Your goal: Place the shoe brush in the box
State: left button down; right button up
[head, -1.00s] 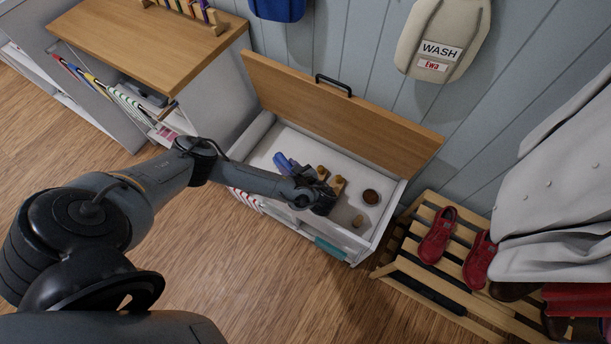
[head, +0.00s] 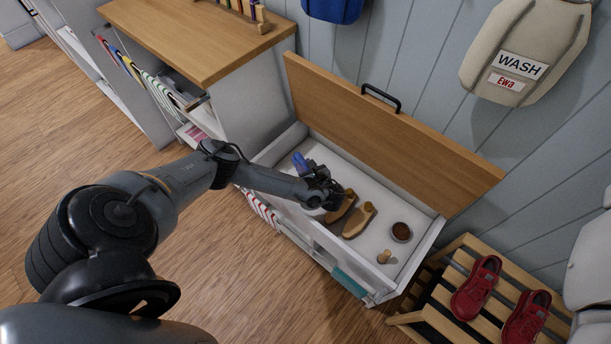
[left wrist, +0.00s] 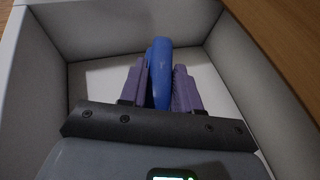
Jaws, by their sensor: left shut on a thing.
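The white box (head: 414,266) is open, its wooden lid raised against the wall. My left gripper (head: 303,165) is inside or just over the box's left part. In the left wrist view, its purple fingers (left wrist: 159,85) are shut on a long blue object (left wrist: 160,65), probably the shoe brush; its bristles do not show. The blue object is also in the head view (head: 299,160). White box walls surround it in the wrist view, and I cannot tell whether it touches the floor. My right gripper is not in view.
Wooden brush-like items (head: 359,221), a round dark tin (head: 401,232) and a small wooden piece (head: 384,256) lie in the box's right part. The raised lid (head: 395,130) stands behind. A wooden-topped shelf (head: 190,35) is left; a shoe rack (head: 440,305) is right.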

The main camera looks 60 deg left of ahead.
pick_arm(q)
jog(key=shift+f+b, duration=1.75)
jog(key=shift+f, duration=0.35)
jog(key=shift+r, duration=0.1)
jog(key=c, duration=0.8)
grip_release()
